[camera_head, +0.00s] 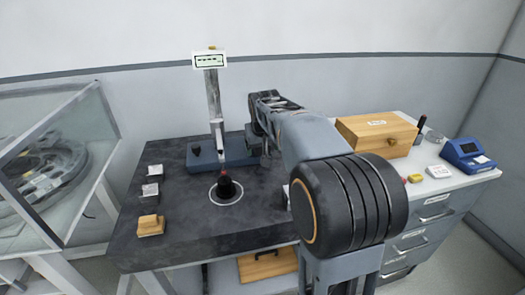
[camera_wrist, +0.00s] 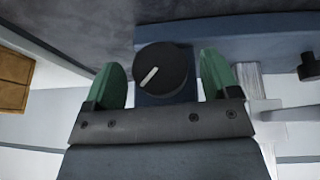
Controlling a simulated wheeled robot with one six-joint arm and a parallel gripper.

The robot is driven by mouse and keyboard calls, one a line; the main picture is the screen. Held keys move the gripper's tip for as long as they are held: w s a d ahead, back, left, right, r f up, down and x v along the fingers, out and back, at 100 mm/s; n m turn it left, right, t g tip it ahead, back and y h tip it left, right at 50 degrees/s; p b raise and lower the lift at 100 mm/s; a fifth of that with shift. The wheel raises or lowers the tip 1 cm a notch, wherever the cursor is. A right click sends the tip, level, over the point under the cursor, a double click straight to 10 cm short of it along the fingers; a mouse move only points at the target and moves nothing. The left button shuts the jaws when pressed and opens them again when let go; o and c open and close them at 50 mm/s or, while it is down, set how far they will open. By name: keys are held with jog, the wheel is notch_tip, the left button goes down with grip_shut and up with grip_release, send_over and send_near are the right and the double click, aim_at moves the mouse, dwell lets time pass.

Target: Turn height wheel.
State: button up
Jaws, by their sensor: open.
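A black round knob with a white pointer line (camera_wrist: 160,68), which I take as the height wheel, sits on the blue base (camera_wrist: 240,32) of the measuring stand. My gripper (camera_wrist: 163,60) is open, with one green finger on each side of the knob. A gap shows on the left; the right finger is very close, and I cannot tell whether it touches. In the head view my gripper (camera_head: 264,140) is at the right end of the stand's blue base (camera_head: 232,154), and my arm hides this knob.
A second black knob (camera_head: 195,149) is at the base's left end. The column (camera_head: 214,95) carries a display (camera_head: 209,60). A black piece (camera_head: 226,188) stands in a white ring on the dark table. Wooden box (camera_head: 377,134) and blue device (camera_head: 467,155) are on the right.

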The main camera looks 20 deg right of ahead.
jog(key=shift+w+d+f, duration=0.1)
jog(key=shift+w+f, duration=0.15)
jog(key=shift+f, duration=0.3)
jog(key=c, duration=0.9)
